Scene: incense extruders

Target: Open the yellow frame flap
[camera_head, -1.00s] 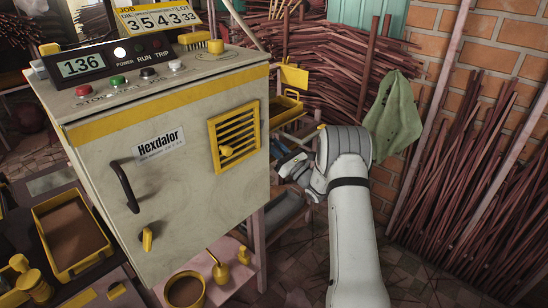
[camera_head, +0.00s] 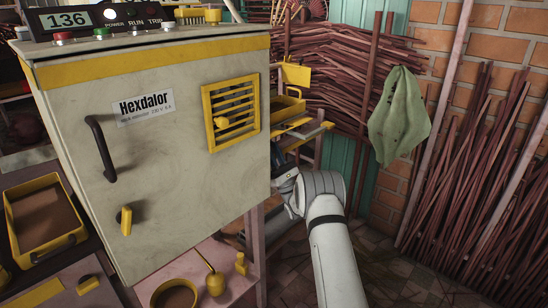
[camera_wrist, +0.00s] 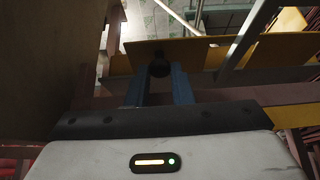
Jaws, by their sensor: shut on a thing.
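In the wrist view, my gripper (camera_wrist: 160,80) has its two blue fingers closed around a dark round knob (camera_wrist: 160,65). The knob sits in front of a yellow panel (camera_wrist: 205,57), which I take to be the yellow frame flap. In the head view, my gripper's dark and blue end (camera_head: 284,178) is just right of the grey cabinet, with its fingertips hidden. Yellow framed parts (camera_head: 313,131) show above it beside the cabinet; how far the flap stands open I cannot tell.
The grey cabinet (camera_head: 75,135) stands close to my gripper's left, with a slatted yellow vent (camera_head: 232,112) on its front. Bundles of reddish sticks (camera_head: 480,170) and a hanging green cloth (camera_head: 399,115) are to the right. A yellow tray (camera_head: 45,215) is at far left.

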